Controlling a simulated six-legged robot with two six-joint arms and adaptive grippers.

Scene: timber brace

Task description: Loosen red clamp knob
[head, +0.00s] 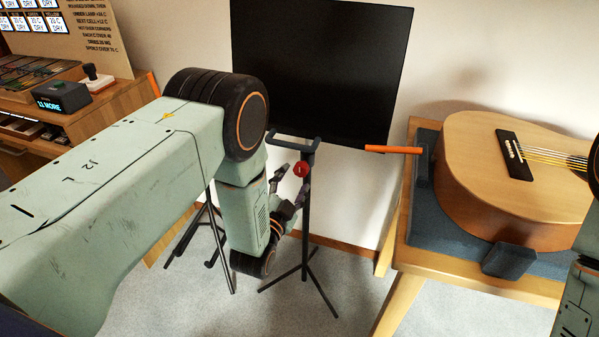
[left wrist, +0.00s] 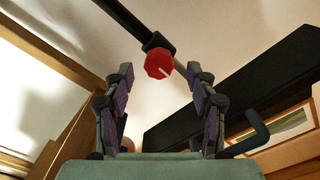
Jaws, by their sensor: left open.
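The red clamp knob (head: 301,169) sits on the upright of a dark stand (head: 306,215), just below the stand's forked top. In the left wrist view the red knob (left wrist: 158,63) shows a pale line on its face and sits on a dark clamp on a pole. My left gripper (head: 289,182) is open beside the stand, close to the knob. In the left wrist view its two fingers (left wrist: 160,95) stand apart, with the knob beyond their tips and between them. Part of my right arm shows at the right edge of the head view; its gripper is out of view.
A guitar (head: 490,185) lies on a padded wooden bench (head: 480,284) at the right. A black panel (head: 322,65) stands behind the stand. A wooden desk (head: 130,90) with a small display box (head: 62,96) is at the left. The stand's legs spread on the floor.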

